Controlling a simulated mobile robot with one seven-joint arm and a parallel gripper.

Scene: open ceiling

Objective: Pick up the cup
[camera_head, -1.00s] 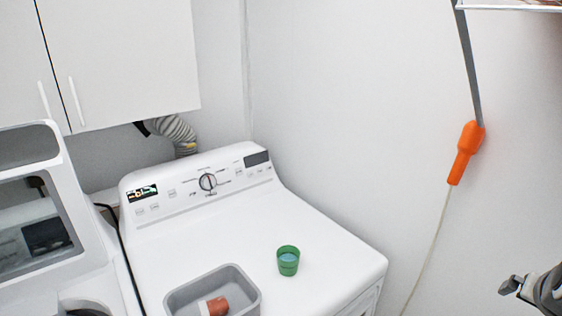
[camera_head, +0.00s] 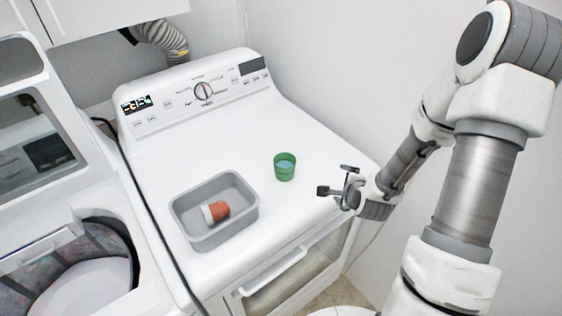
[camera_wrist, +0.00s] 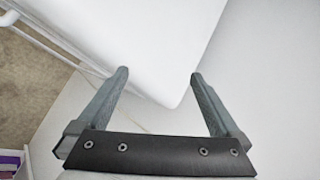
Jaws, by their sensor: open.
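The green cup (camera_head: 285,167) stands upright on the white dryer top, right of the grey bin, in the head view. Something light blue shows inside it. My gripper (camera_head: 337,180) is open and empty, to the right of the cup and apart from it, near the dryer's right edge. In the wrist view my gripper (camera_wrist: 158,84) shows both fingers spread, with the white dryer's corner beyond them. The cup is not in the wrist view.
A grey bin (camera_head: 188,236) on the dryer top (camera_head: 240,130) holds a small orange-and-white object (camera_head: 215,211). The open washer (camera_head: 75,225) is at left. A wall rises at right. The dryer top behind the cup is clear.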

